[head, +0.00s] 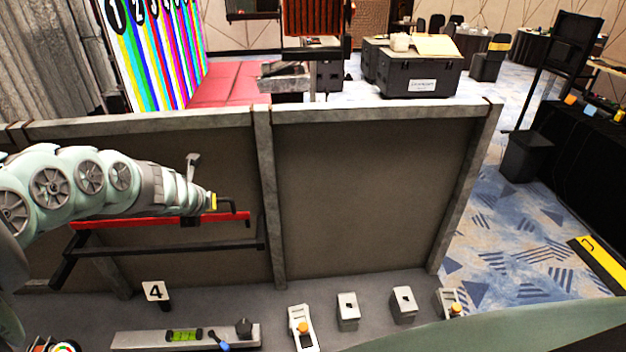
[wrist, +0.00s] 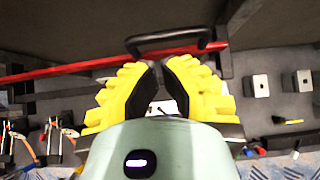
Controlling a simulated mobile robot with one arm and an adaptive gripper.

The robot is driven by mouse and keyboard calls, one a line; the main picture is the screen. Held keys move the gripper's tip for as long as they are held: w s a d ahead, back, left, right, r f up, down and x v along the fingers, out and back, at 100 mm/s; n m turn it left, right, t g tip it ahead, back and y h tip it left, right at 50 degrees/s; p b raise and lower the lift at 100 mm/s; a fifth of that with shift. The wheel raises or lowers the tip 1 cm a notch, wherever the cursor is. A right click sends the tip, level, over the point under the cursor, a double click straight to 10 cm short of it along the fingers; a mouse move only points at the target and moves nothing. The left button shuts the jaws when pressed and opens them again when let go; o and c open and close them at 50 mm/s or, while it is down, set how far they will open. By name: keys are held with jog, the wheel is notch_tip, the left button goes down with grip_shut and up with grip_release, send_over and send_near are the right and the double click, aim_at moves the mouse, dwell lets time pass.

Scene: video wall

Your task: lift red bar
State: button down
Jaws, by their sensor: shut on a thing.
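The red bar (head: 140,222) runs nearly level in front of the low dark panel in the head view. The bar also crosses the upper part of the wrist view (wrist: 75,69), with the black handle (wrist: 170,38) just past the fingertips. My gripper (head: 213,203) is at the right part of the bar. Its yellow fingers (wrist: 157,68) close together at the bar, shut on it. The exact contact is partly hidden by the fingers.
A black frame (head: 165,245) lies just below the bar. The grey-framed panel (head: 370,195) stands close behind.

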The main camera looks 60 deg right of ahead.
notch_tip(320, 180, up, 7)
jog(key=d, duration=0.1)
jog(key=shift+w+d+p, duration=0.35)
jog(key=shift+w+p, duration=0.05)
jog(key=shift+p, duration=0.05)
jog(key=shift+f, duration=0.1)
